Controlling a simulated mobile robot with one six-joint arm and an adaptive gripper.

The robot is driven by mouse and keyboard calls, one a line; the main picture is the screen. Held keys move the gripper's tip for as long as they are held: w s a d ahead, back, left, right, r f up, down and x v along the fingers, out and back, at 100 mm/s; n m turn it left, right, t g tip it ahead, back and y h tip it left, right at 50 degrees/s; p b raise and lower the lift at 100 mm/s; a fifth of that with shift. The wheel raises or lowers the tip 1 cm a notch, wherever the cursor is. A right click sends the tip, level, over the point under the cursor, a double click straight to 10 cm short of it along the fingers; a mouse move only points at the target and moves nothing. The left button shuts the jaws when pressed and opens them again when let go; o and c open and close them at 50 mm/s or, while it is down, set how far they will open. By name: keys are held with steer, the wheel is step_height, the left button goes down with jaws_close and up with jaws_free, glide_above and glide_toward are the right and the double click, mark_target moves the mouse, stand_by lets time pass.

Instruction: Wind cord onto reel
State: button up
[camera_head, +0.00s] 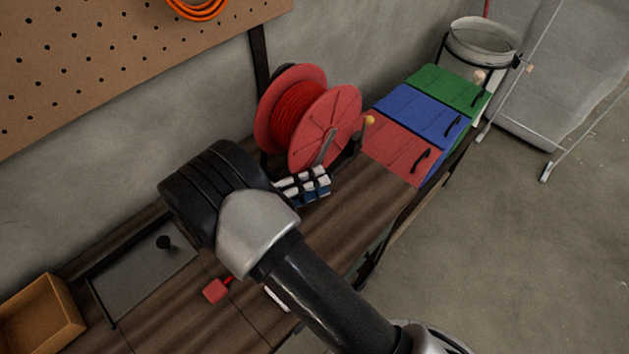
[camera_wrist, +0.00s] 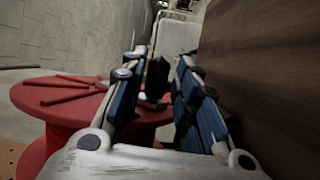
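The red reel (camera_head: 325,128) stands on the bench, with red cord (camera_head: 294,105) wound between its two flanges. A red block-shaped end (camera_head: 215,290) with a short red lead lies on the bench, partly behind my arm. My gripper (camera_head: 318,182) is beside the reel's near lower edge. In the wrist view its blue-and-black fingers (camera_wrist: 163,62) are apart, with the reel's flange (camera_wrist: 55,98) at left. A dark upright piece shows between them; I cannot tell whether they touch it.
Red, blue (camera_head: 420,115) and green lidded boxes stand right of the reel. A pegboard (camera_head: 90,60) with orange cord hangs behind. Bare bench (camera_head: 365,210) lies right of the gripper.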

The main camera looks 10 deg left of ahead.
mark_target(320, 129)
steer(key=shift+o, duration=0.9)
steer(key=shift+w+r, duration=0.1)
step_height(320, 129, up, 10)
steer(key=shift+r, duration=0.25)
steer(key=shift+s+a+f, duration=0.15)
steer(key=shift+s, duration=0.1)
steer(key=shift+a, duration=0.15)
